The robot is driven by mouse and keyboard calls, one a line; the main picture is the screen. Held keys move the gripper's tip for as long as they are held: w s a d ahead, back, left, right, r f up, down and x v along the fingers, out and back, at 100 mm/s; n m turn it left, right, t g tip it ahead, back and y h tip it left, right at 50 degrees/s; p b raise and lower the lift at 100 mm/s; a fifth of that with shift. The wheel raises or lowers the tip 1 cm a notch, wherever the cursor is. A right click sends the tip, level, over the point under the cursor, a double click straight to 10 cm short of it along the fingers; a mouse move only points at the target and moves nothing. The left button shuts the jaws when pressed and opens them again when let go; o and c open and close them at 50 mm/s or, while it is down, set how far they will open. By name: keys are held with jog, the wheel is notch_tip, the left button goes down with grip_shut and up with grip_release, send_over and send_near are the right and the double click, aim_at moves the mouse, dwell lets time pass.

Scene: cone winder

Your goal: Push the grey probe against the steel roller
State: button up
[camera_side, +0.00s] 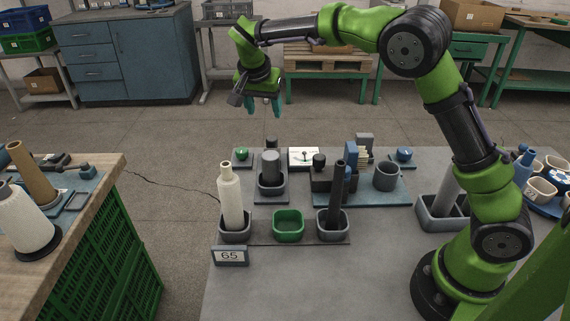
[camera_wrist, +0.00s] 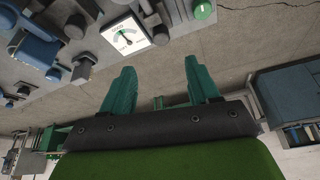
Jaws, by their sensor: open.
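My gripper (camera_side: 264,106) hangs in the air beyond the far edge of the grey table, with teal fingers pointing down. In the wrist view its fingers (camera_wrist: 160,88) are apart with nothing between them. A grey cylinder (camera_side: 271,161) stands upright in a dark cup on the table, left of the gauge; it may be the steel roller or the probe. A small grey block (camera_side: 364,139) stands at the back, right of the gauge. I cannot tell for certain which part is the grey probe. My gripper touches none of these.
A white dial gauge (camera_side: 304,156), green knob (camera_side: 242,153) and blue knob (camera_side: 404,154) line the table's back. In front are a cream bobbin (camera_side: 230,194), green tray (camera_side: 288,226) and dark tubes (camera_side: 334,208). A grey cup (camera_side: 386,176) stands right.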

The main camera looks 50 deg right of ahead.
jog(key=v, duration=0.3)
jog(key=shift+a+r, duration=0.15)
jog(key=shift+r, duration=0.2)
jog(key=s+a+r+n+t+y, duration=0.1)
jog(key=s+n+t+y, duration=0.3)
jog(key=s, duration=2.5)
jog(key=n+y, duration=0.2)
jog(key=n, duration=0.2)
jog(key=shift+r+t, duration=0.2)
jog(key=shift+t, duration=0.2)
jog(key=shift+o, duration=0.5)
jog(key=shift+a, duration=0.15)
